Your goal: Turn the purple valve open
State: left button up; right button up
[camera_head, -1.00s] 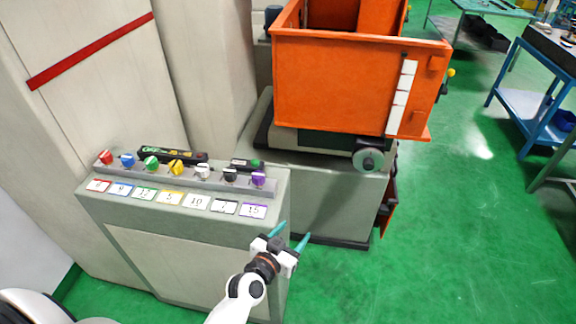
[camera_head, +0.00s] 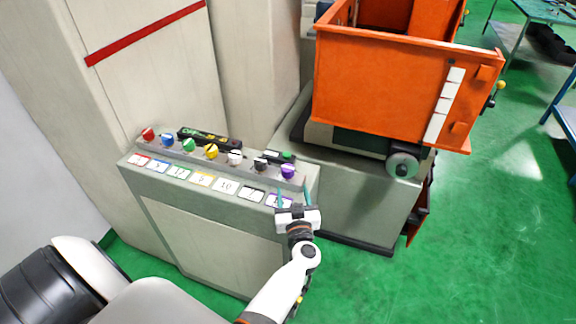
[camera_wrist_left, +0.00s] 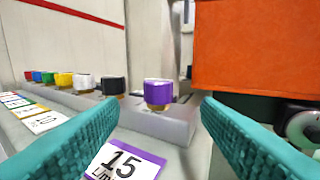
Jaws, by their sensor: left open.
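The purple valve (camera_head: 288,172) is the knob at the right end of a row on the grey console. In the left wrist view the purple valve (camera_wrist_left: 158,93) stands upright on a brass-coloured base, ahead of and between the fingers. My left gripper (camera_head: 294,190) is open and empty, just in front of the purple valve and apart from it. Its two teal fingers (camera_wrist_left: 160,130) flank the purple-edged label (camera_wrist_left: 125,162) marked 15 in the left wrist view. My right gripper is not in view.
A black knob (camera_head: 260,164), a white knob (camera_head: 235,157) and several other coloured knobs line the console (camera_head: 215,242) to the left. An orange bin (camera_head: 390,90) stands behind on a grey machine with a handwheel (camera_head: 403,166). Green floor (camera_head: 480,230) is clear at right.

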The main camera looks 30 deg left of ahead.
aim_at(287, 165)
pick_arm(q)
jog(key=b+x, duration=0.5)
jog(key=x, duration=0.5)
jog(key=shift+a+f, duration=0.1)
jog(key=shift+f, duration=0.05)
jog(key=shift+x, duration=0.9)
jog(key=shift+c, duration=0.2)
jog(key=c, duration=0.9)
jog(key=shift+c, duration=0.3)
